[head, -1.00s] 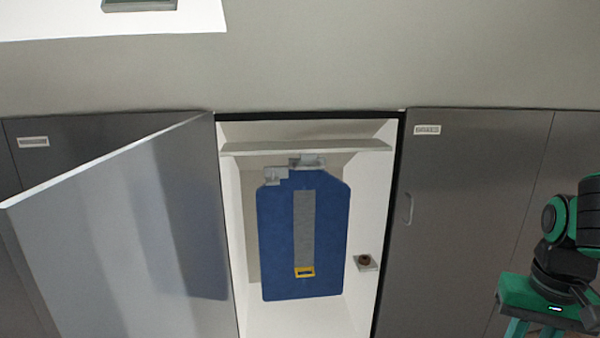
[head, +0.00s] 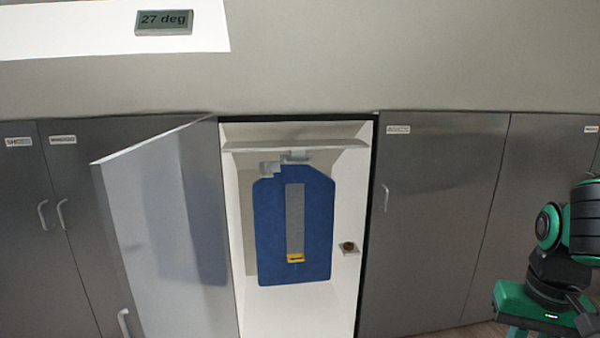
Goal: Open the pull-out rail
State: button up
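The cupboard in the middle stands open, and its grey door (head: 165,235) is swung out to the left. Inside, a pale grey fitting (head: 297,156), which looks like the pull-out rail, sits just under a white shelf (head: 295,146). A blue flat panel (head: 320,230) with a grey strip and a yellow tag hangs below it, inside the cupboard. My green and black arm is at the far right, well away from the rail. Its lower green end (head: 540,303) is partly cut off by the bottom edge, and I cannot make out the fingertips.
Closed grey cupboards with handles stand on the left (head: 70,235) and right (head: 430,225). A small brown knob on a plate (head: 348,248) is on the cupboard's right inner wall. Floor shows at bottom right.

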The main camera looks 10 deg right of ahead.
aim_at(294, 201)
jog(key=u, duration=0.4)
jog(key=i, duration=1.2)
jog(key=z, duration=0.4)
